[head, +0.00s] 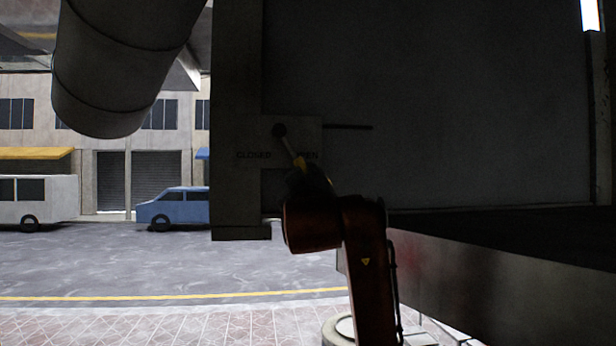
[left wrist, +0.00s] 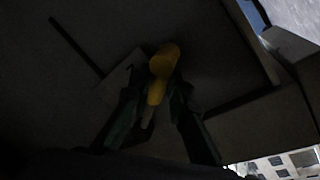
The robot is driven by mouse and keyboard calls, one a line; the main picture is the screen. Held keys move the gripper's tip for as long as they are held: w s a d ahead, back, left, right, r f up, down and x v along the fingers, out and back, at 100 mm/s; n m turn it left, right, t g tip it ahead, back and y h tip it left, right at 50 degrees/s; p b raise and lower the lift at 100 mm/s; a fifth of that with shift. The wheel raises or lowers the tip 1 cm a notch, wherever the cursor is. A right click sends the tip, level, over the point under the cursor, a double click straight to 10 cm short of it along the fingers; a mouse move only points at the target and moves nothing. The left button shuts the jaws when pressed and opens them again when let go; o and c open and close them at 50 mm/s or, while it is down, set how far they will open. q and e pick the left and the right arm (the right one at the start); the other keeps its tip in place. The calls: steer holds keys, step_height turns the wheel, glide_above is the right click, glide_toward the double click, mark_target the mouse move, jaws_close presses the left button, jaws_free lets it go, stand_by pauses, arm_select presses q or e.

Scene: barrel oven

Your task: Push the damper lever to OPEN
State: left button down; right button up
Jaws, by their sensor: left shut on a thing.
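The damper lever (head: 288,146) hangs from a dark round pivot on a plate (head: 310,132) on the dark oven wall. It slants down and to the right, between the words CLOSED and OPEN, and covers the first letter of OPEN. Its yellow grip (head: 300,162) ends at my left gripper (head: 308,180), which is dark and hard to make out there. In the left wrist view, the yellow grip (left wrist: 163,60) lies between the two fingers of my left gripper (left wrist: 156,95), which is shut on it. My right gripper is not in view.
A large round duct (head: 125,60) hangs at the upper left. A metal ledge (head: 480,285) juts out at the lower right, beside my left arm.

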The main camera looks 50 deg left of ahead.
arm_select(q)
steer(key=c, duration=2.3)
jaws_free()
steer(key=o, duration=0.5)
steer(key=shift+s+d+r, duration=0.1)
steer(key=shift+s+d, duration=0.1)
steer(key=shift+w+a, duration=0.1)
steer(key=shift+w, duration=0.05)
steer(key=v, duration=1.2)
